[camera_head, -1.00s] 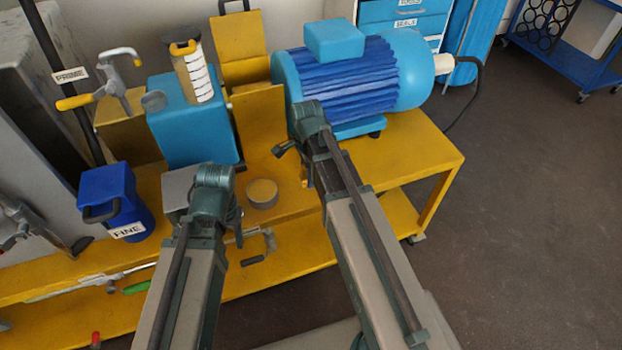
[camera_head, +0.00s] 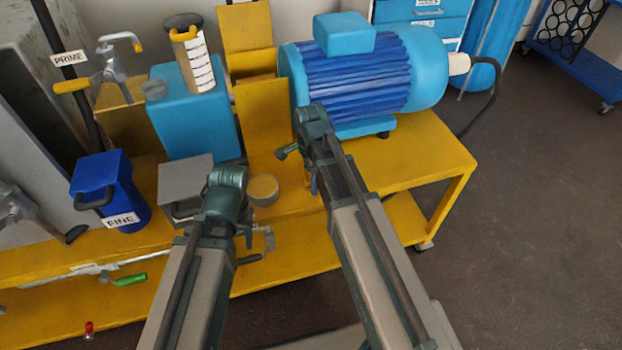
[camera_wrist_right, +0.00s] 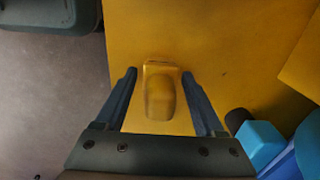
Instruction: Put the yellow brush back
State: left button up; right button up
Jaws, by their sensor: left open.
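In the right wrist view a rounded yellow block (camera_wrist_right: 160,92), which may be the yellow brush, lies between the fingers of my right gripper (camera_wrist_right: 160,77). The fingers are apart, one on each side, with a narrow gap to it, over a yellow surface. No bristles show. In the head view I cannot pick out the brush. My right arm's end hides the right fingers there, in front of the blue motor. My left gripper (camera_head: 235,228) is mostly hidden under its wrist, near the grey box.
The blue motor (camera_head: 365,75) stands on the yellow bench (camera_head: 425,150). A grey box (camera_head: 184,181), a round tin (camera_head: 263,187) and the blue FINE can (camera_head: 112,187) stand left. A blue tank (camera_head: 192,125) carries a striped jar (camera_head: 193,58).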

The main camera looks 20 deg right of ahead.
jog(key=shift+r, duration=0.1)
notch_tip(320, 180, up, 12)
jog(key=p, duration=1.2)
jog(key=shift+r, duration=0.15)
jog(key=shift+s+a+n, duration=0.2)
jog(key=shift+s+n, duration=0.05)
jog(key=shift+n, duration=0.05)
jog(key=s+a+n, duration=0.5)
jog(key=s+n, duration=0.2)
jog(key=n, duration=0.3)
jog(key=s+a+n+h, duration=0.1)
jog(key=s+a+n, duration=0.4)
jog(key=n, duration=0.5)
jog(key=shift+s+n, duration=0.4)
jog(key=shift+s, duration=0.5)
jog(key=shift+r, duration=0.1)
notch_tip(320, 180, up, 6)
jog(key=p, duration=0.6)
jog(key=shift+p, duration=0.35)
